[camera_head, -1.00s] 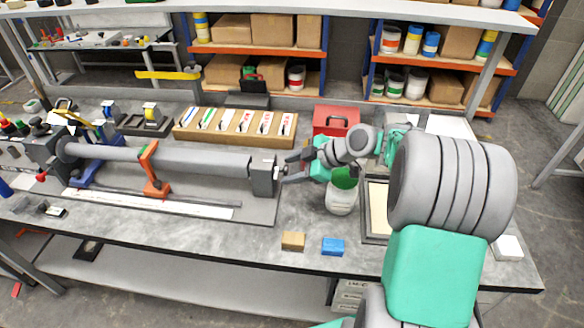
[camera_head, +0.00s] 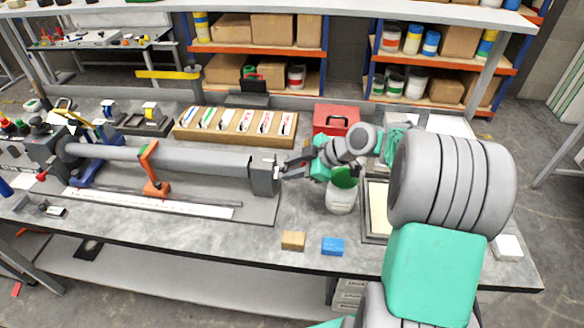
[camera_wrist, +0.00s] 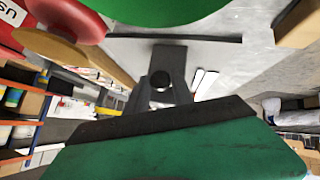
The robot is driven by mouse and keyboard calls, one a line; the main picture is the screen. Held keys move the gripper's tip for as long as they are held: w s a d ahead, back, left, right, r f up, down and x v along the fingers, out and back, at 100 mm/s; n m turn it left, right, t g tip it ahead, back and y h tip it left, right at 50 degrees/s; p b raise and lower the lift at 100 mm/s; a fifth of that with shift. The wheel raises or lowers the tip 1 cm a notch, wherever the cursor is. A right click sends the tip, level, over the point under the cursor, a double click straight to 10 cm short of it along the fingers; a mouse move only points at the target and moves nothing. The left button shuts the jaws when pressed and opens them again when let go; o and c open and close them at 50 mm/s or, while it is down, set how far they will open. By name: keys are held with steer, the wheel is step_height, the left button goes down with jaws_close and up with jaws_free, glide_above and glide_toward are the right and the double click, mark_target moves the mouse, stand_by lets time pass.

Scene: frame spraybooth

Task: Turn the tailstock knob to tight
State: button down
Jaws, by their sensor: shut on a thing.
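The grey tailstock block (camera_head: 263,176) stands at the right end of the long grey tube on the bench. The tailstock knob is small and sits on the block's right face, mostly hidden by my fingers in the head view. My gripper (camera_head: 284,168) reaches in from the right and is shut on the knob. In the wrist view a dark round knob end (camera_wrist: 160,80) shows between my fingers, with the grey block behind it. Any tight or loose marking cannot be read.
A white cup with green on top (camera_head: 342,192) stands just below my wrist. A red toolbox (camera_head: 336,119) is behind it. A wooden tray (camera_head: 184,134) of labelled cards lies behind the tube. A tan block (camera_head: 293,241) and a blue block (camera_head: 333,247) lie near the front edge.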

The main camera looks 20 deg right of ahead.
steer(key=shift+r+p, duration=0.1)
steer(key=shift+p, duration=0.3)
steer(key=shift+w+d+f+m+g+y+p, duration=0.15)
steer(key=shift+m+g+y+p, duration=0.4)
steer(key=shift+g+p, duration=0.8)
steer(key=shift+w+m+g+y+p, duration=0.2)
steer(key=shift+m+g+y+p, duration=0.4)
steer(key=shift+p, duration=1.4)
steer(key=shift+w+d+f+m+g+y+p, duration=0.2)
steer(key=shift+m+g+p, duration=0.55)
steer(key=shift+g+p, duration=0.7)
steer(key=shift+a+r, duration=0.1)
steer(key=shift+r, duration=0.1)
steer(key=c, duration=1.1)
jaws_free()
steer(key=shift+t, duration=0.3)
